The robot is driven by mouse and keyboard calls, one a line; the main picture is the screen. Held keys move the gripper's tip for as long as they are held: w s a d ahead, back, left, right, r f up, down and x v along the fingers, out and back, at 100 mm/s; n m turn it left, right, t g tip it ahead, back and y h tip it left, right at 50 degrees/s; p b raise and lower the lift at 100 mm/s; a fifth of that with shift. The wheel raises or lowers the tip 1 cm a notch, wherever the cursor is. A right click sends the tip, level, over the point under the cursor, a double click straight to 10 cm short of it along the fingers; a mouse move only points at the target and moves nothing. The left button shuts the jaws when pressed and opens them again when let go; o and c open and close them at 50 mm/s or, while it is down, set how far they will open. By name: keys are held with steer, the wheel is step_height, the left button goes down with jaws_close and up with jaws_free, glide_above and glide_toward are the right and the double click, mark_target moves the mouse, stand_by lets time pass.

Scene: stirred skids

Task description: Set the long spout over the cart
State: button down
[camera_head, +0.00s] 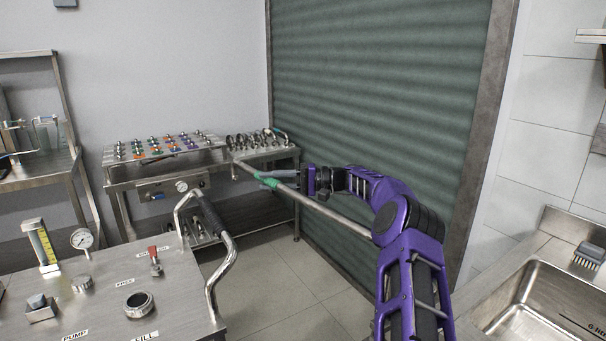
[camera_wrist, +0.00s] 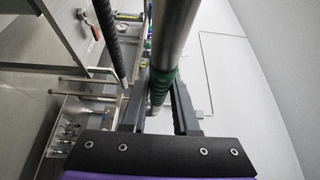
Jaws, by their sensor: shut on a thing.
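The long spout (camera_head: 335,219) is a thin steel tube with a green sleeve. It runs from behind my arm toward the back left, with its far tip turned down. My gripper (camera_head: 268,180) is shut on the green sleeve. In the wrist view the spout (camera_wrist: 173,35) passes between the fingers (camera_wrist: 160,105). The steel cart (camera_head: 105,315) stands at the lower left, with a round opening (camera_head: 138,304) near a FILL label. In the head view the tip shows above and right of the cart's top; its exact height and distance are unclear. The spout's near end is hidden.
A bent handle with a black grip (camera_head: 211,214) rises at the cart's right edge, left of the spout. A steel bench (camera_head: 113,183) with valves stands behind. A sink (camera_head: 545,300) is at the lower right. Open floor (camera_head: 300,265) lies between cart and shutter.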

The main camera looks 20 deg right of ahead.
steer(key=s+a+n+g, duration=0.8)
steer(key=s+a+g, duration=0.4)
steer(key=s+a, duration=0.4)
steer(key=shift+s+a+g+h+b, duration=0.3)
steer(key=shift+s+a+b, duration=0.1)
steer(key=shift+a, duration=2.05)
steer(key=shift+f, duration=0.1)
steer(key=c, duration=0.8)
jaws_free()
steer(key=shift+s+a, duration=0.15)
steer(key=shift+s, duration=0.05)
steer(key=shift+o, duration=0.7)
steer(key=shift+w, duration=0.1)
